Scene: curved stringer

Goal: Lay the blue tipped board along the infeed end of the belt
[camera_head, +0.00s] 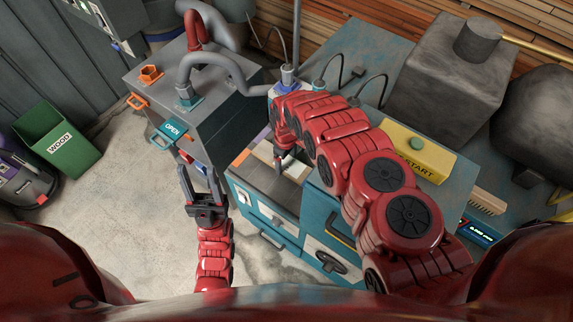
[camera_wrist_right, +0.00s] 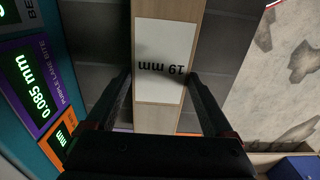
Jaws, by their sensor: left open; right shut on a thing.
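My right gripper (camera_head: 284,163) reaches down over the machine's top. In the right wrist view its two dark fingers (camera_wrist_right: 160,85) are shut on a pale wooden board (camera_wrist_right: 185,118) with a white "19 mm" label. The board's ends are out of that view, so no blue tip shows. Dark grey surface (camera_wrist_right: 102,55), perhaps the belt, shows beside and beneath the board; I cannot tell whether they touch. My left gripper (camera_head: 204,205) is open and empty, left of the teal machine (camera_head: 262,212).
A grey cabinet (camera_head: 200,95) with an "OPEN" tag (camera_head: 172,132) and hoses stands behind my left gripper. A yellow "START" box (camera_head: 416,158) is right of my right arm. A green wood bin (camera_head: 57,140) stands far left.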

